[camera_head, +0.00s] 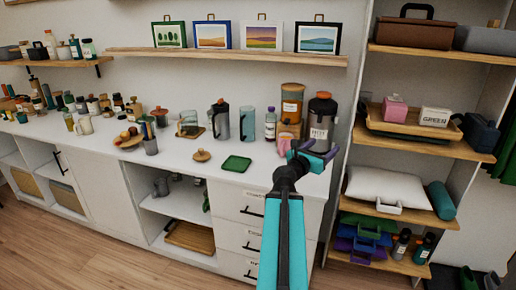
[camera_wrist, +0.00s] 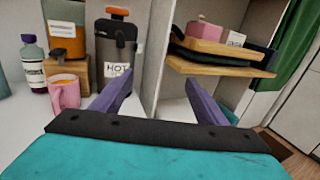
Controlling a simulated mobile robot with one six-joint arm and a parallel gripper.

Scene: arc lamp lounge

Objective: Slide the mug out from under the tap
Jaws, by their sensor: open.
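The pink mug (camera_wrist: 65,94) stands on the white counter, in front of the wooden block (camera_wrist: 70,72) that carries an amber dispenser (camera_wrist: 66,40). It holds something orange, and its handle is toward the left in the wrist view. My gripper (camera_wrist: 159,76) is open and empty, with the purple fingers spread to the right of the mug. In the head view my gripper (camera_head: 317,157) is at the counter's right end.
A dark dispenser labelled HOT (camera_wrist: 115,62) stands right of the amber one, close behind my left finger. A purple-capped bottle (camera_wrist: 34,72) is left of the mug. A shelf unit (camera_head: 428,142) stands right of the counter.

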